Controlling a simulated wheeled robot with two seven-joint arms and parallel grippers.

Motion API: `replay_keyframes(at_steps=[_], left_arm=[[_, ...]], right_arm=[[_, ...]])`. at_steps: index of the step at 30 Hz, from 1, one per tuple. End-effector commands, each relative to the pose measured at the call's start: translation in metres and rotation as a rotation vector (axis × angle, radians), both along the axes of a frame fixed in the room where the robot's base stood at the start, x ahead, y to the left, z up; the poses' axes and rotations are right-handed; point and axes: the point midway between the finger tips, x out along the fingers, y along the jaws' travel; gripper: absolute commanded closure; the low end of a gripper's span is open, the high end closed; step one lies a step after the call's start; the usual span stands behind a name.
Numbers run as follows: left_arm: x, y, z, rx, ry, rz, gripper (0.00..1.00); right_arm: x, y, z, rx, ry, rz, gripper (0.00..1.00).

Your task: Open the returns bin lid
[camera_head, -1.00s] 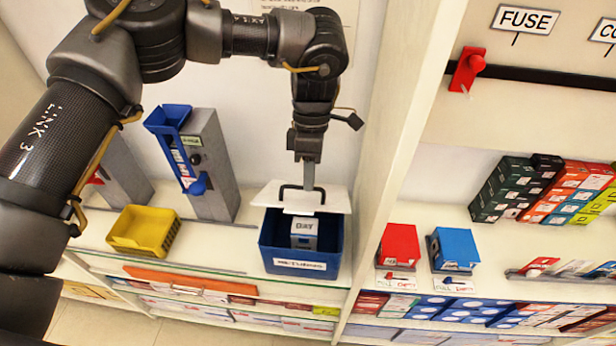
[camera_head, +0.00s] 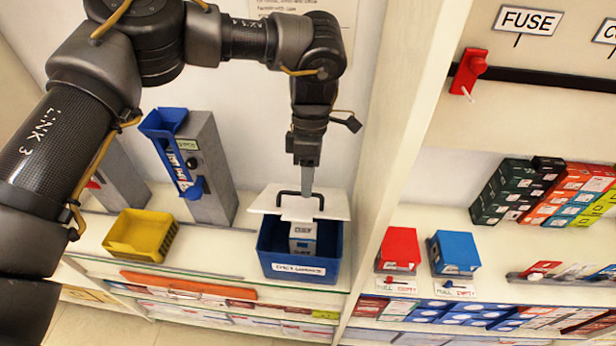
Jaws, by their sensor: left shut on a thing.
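The returns bin (camera_head: 268,252) is a blue open-topped box with a white label on its front, standing on the shelf. A small white and grey box (camera_head: 302,238) is inside it. The white lid (camera_head: 330,206) with a black loop handle (camera_head: 281,205) sits raised over the rear of the bin, leaving the front part uncovered. My left gripper (camera_head: 307,188) points down from above and is shut on the lid's handle. The exact finger contact is small and partly hidden. My right gripper is not in view.
A yellow tray (camera_head: 141,235) and a grey dispenser with a blue chute (camera_head: 207,165) stand left of the bin. A white upright panel (camera_head: 398,150) stands close on the right. Beyond it are a red box (camera_head: 400,248) and a blue box (camera_head: 455,252).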

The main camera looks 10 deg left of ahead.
Motion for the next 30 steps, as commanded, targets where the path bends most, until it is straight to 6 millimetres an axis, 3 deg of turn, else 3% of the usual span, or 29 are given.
replay_keyframes(at_steps=[14, 21, 30], left_arm=[[0.005, 0.001, 0.008, 0.002, -0.007, 0.003, 0.69], [0.017, 0.0, 0.052, 0.001, -0.01, 0.004, 0.69], [0.03, 0.0, 0.098, 0.003, -0.006, 0.001, 0.69]], right_arm=[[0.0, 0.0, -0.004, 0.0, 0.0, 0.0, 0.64], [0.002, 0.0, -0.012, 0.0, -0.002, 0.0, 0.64], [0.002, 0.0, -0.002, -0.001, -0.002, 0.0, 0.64]])
